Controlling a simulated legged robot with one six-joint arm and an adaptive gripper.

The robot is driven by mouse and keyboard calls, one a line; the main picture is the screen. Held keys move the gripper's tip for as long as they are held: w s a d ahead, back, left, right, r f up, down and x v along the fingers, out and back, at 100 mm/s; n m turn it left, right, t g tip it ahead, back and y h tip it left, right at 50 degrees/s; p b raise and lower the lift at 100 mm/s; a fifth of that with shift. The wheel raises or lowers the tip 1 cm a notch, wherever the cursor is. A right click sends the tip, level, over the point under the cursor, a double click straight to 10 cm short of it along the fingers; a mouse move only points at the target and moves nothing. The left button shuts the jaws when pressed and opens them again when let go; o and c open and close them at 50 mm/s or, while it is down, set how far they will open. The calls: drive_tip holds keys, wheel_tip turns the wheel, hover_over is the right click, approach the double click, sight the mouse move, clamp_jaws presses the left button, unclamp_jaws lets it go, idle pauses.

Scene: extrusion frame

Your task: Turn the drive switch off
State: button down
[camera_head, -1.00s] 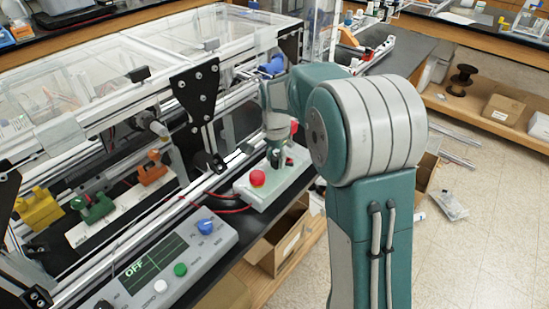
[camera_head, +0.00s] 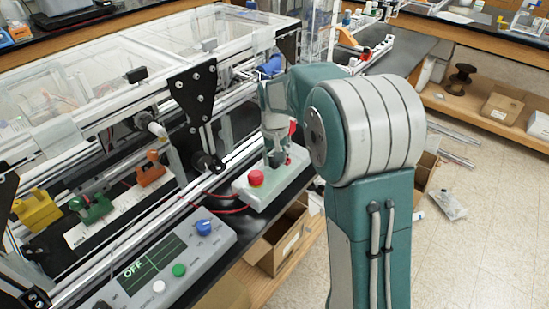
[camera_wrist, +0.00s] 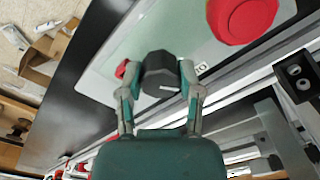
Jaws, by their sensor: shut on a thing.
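The drive switch is a black rotary knob (camera_wrist: 160,72) on a pale control box (camera_head: 262,197). In the wrist view a short white mark shows on the knob's near edge. My gripper (camera_wrist: 157,88) has one finger on each side of the knob and is shut on it. In the head view my gripper (camera_head: 277,156) points down at the box, and its fingers hide most of the knob. A big red button (camera_wrist: 240,17) sits beside the knob on the same box; it also shows in the head view (camera_head: 256,177).
A small red part (camera_wrist: 122,69) lies just left of the knob. A grey panel (camera_head: 170,266) with an "OFF" display and coloured buttons stands nearer. Metal extrusion rails (camera_head: 150,215) and clear covers run along the left. Open cardboard boxes (camera_head: 282,240) sit below.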

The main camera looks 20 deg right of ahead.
drive_tip(key=shift+f+n, duration=0.1)
drive_tip(key=shift+n, duration=1)
drive_tip(key=shift+c, duration=1.3)
unclamp_jaws()
drive_tip(key=shift+w, duration=0.1)
drive_tip(key=shift+a, duration=0.1)
wheel_tip(320, 180, up, 12)
